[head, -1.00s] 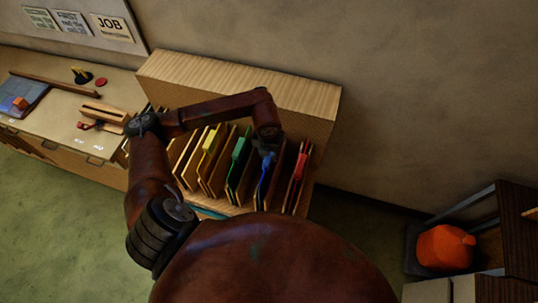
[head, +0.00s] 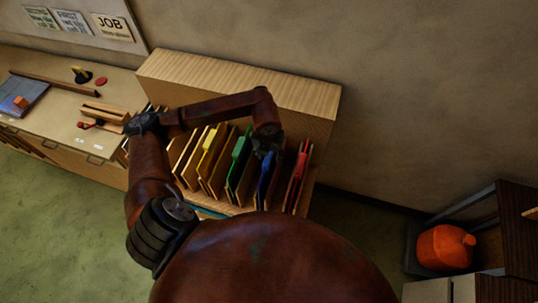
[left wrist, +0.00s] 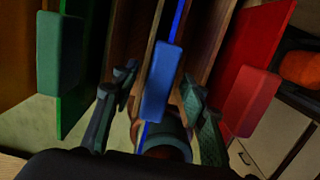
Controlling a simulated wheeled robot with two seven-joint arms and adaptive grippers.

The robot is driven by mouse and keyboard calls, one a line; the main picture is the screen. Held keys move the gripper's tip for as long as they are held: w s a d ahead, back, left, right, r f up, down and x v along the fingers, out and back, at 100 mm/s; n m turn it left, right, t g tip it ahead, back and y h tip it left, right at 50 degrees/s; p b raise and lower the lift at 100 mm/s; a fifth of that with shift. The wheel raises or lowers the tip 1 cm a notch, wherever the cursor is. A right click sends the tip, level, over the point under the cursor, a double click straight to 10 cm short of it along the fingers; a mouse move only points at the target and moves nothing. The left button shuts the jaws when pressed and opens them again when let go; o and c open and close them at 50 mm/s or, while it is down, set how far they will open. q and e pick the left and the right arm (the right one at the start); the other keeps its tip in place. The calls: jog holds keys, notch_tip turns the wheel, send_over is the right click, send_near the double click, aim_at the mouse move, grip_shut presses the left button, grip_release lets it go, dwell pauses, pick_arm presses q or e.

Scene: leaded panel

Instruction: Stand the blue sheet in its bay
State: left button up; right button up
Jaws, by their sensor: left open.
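The blue sheet (head: 264,185) stands on edge between wooden dividers in the rack, between the green sheet (head: 238,160) and the red sheet (head: 298,172). In the left wrist view its blue grip block (left wrist: 161,82) faces the camera, with a thin blue edge (left wrist: 178,20) running between wooden walls. My left gripper (head: 266,150) is over the blue sheet's top. Its open fingers (left wrist: 159,78) lie on either side of the block, with a gap visible on each side. The sheet's lower edge is hidden. My right gripper is not in view.
A yellow sheet (head: 209,150) stands further left in the rack (head: 240,82). A workbench (head: 55,115) with small items adjoins on the left. An orange container (head: 443,248) sits on a shelf at the lower right. Open floor (head: 60,215) lies at the lower left.

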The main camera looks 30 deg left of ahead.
pick_arm(q)
notch_tip(320, 180, up, 12)
jog(key=s, duration=0.1)
jog(key=shift+s+d, duration=0.15)
jog(key=shift+d, duration=0.05)
jog(key=shift+f, duration=0.1)
dwell(0.4)
